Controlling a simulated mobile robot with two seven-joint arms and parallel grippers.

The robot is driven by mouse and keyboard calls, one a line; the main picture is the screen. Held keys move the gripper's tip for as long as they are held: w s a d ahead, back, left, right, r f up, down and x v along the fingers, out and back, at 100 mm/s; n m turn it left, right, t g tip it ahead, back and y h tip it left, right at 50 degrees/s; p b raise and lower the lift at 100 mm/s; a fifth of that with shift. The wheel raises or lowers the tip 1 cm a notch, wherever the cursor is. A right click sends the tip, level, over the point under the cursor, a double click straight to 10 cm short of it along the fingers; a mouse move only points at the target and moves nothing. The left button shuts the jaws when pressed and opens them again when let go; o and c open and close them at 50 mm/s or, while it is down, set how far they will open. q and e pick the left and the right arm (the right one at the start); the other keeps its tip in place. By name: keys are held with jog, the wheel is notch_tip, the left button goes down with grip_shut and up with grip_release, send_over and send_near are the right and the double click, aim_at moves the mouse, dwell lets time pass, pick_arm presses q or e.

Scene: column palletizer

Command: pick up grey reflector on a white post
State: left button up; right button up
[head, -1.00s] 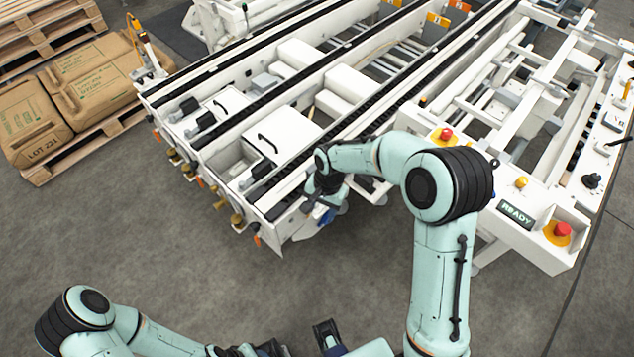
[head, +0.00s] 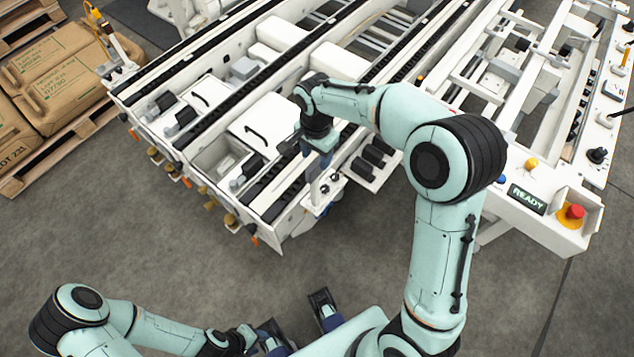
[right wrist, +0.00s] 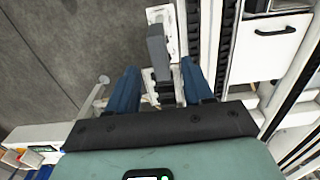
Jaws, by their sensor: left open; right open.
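The grey reflector (right wrist: 157,48) shows in the right wrist view as a dark grey block on a white post (right wrist: 170,20). It lies just past the fingertips, roughly in line with the gap between them. My right gripper (right wrist: 159,72) is open, with one blue finger on each side of the gap and nothing clearly held. In the head view the right gripper (head: 320,158) is above the white post (head: 322,190) at the conveyor's near corner; the reflector is hard to make out there. My left gripper (head: 297,318) is open and empty at the bottom, over the floor.
The white conveyor (head: 285,205) with black rails fills the middle. A tray with black rollers (head: 372,158) is right of the post. A panel with a READY sign (head: 527,198) and red button (head: 575,211) stands at right. Brown bags (head: 60,85) lie on a pallet at left. The near floor is clear.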

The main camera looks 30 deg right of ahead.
aim_at(317, 161)
notch_tip(317, 161, down, 5)
jog(key=shift+w+d+f, duration=0.1)
jog(key=shift+f, duration=0.05)
grip_shut()
